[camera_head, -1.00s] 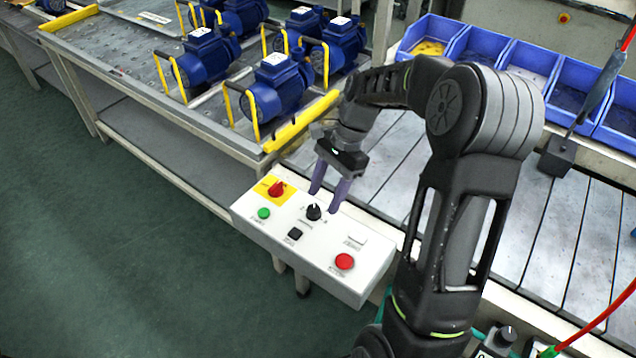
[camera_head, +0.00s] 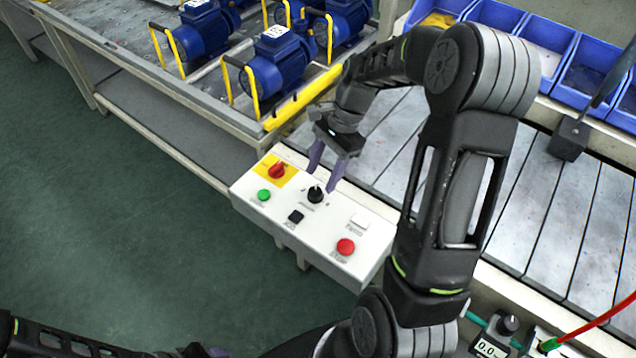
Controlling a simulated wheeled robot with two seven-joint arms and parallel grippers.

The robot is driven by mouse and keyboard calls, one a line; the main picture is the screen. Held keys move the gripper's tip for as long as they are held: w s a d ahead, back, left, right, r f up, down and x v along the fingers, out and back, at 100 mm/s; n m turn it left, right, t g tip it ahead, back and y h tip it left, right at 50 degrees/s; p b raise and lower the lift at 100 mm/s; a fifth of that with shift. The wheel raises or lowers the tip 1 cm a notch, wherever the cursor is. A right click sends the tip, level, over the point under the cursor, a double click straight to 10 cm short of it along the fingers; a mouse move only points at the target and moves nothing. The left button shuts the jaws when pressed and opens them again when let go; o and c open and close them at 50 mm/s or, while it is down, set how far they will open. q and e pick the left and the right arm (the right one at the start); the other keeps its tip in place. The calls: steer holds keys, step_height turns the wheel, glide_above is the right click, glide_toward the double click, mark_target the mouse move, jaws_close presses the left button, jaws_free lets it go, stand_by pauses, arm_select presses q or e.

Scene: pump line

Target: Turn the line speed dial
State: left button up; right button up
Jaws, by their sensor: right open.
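A black dial (camera_head: 315,195) with a white pointer mark sits on the top face of a white control box (camera_head: 235,195). My right gripper (camera_head: 321,181) is open, its two purple fingers pointing down close to the dial. One finger is behind the dial and the other at its right in the picture. I cannot tell whether either finger touches it.
The box also carries a red switch on yellow (camera_head: 277,171), green button (camera_head: 264,195), black button (camera_head: 295,216), white button (camera_head: 360,220) and red button (camera_head: 345,246). Another knob (camera_head: 508,325) is at lower right. Blue pumps (camera_head: 278,70) stand behind; blue bins (camera_head: 545,45) line the back right.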

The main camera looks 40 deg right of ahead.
mark_target(316, 190)
steer(key=x, duration=0.4)
jaws_close()
stand_by(0.6)
